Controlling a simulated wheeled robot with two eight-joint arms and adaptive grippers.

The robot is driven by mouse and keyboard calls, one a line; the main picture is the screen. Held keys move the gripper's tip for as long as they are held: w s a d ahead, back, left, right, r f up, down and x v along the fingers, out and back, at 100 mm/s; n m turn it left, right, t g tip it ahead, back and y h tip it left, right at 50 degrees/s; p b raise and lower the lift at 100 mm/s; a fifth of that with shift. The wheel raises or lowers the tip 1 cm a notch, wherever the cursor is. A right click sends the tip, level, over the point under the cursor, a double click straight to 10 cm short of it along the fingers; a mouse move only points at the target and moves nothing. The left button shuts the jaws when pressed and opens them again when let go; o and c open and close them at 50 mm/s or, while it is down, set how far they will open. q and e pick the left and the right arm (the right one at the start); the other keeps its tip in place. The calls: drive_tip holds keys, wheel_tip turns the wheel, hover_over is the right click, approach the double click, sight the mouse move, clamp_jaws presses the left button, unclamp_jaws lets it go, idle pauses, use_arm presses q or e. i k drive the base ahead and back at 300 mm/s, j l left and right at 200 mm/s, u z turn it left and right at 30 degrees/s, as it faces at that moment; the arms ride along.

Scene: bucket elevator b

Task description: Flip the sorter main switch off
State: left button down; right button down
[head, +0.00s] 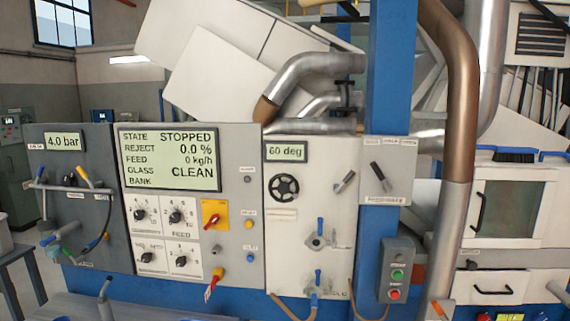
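A sorter control panel (255,195) stands left of centre in the head view. A rotary switch with a red handle on a yellow plate (214,215) sits on its right half and looks like the main switch. Its label and exact handle position are too small to read. A second red handle (213,281) with a white tag hangs at the panel's lower edge. The display (168,158) reads STOPPED, reject 0.0 %, feed 0 kg/h, glass CLEAN. Neither of my grippers shows in this view, and nothing covers the switch.
Feed knobs (177,216) sit left of the switch. A white panel with a handwheel (284,188) and blue-handled valves stands to the right. A blue column (391,80) carries a box with green and red buttons (397,275). A gauge panel (66,142) with hoses is at left.

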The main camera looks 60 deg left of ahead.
sight(215, 217)
drive_tip(key=u, duration=2.2)
